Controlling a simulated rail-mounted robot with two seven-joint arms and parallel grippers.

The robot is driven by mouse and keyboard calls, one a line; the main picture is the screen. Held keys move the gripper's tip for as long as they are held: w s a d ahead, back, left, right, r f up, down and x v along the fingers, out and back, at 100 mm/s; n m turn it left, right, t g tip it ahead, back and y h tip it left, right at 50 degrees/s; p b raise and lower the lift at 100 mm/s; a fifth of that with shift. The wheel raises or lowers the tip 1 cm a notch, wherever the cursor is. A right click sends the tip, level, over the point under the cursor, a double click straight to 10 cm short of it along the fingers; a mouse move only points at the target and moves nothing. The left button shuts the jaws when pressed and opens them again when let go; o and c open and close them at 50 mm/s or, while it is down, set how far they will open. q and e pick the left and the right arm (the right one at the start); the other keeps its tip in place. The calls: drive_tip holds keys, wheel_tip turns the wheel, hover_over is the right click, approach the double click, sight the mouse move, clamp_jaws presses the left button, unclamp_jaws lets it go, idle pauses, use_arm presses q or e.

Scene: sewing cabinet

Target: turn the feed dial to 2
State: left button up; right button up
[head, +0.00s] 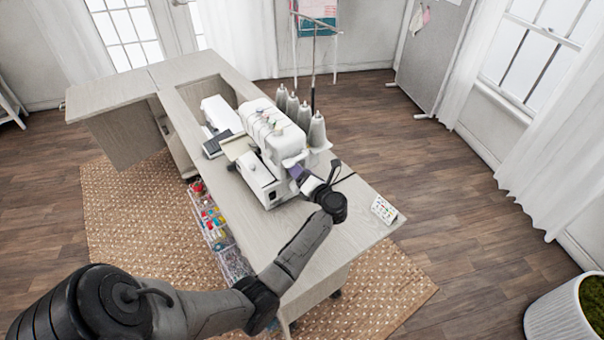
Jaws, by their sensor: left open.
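A white serger (268,135) stands on the light wood sewing cabinet (350,225), with colored tension dials on its upper front. The feed dial cannot be made out; the right end of the serger is partly covered by my left gripper. My left arm reaches in from the lower left across the cabinet's front edge. My left gripper (303,178) is at the serger's right end, with its jaws open and pointing at the machine. I cannot tell whether the fingers touch it. My right gripper is not in view.
Several thread cones (317,130) stand behind the serger beside a thin dark pole. A small printed card (384,210) lies at the cabinet's right end. A second white machine (219,114) is to the left. Bins of colorful supplies (213,222) sit below the front edge.

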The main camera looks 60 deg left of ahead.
use_arm(q)
drive_tip(key=shift+c, duration=0.2)
drive_tip(key=c, duration=0.9)
drive_tip(key=m+p, duration=1.4)
drive_tip(key=m, duration=0.8)
drive_tip(key=shift+f, duration=0.15)
drive_tip(key=shift+m+p, duration=0.45)
drive_tip(key=shift+m, duration=0.45)
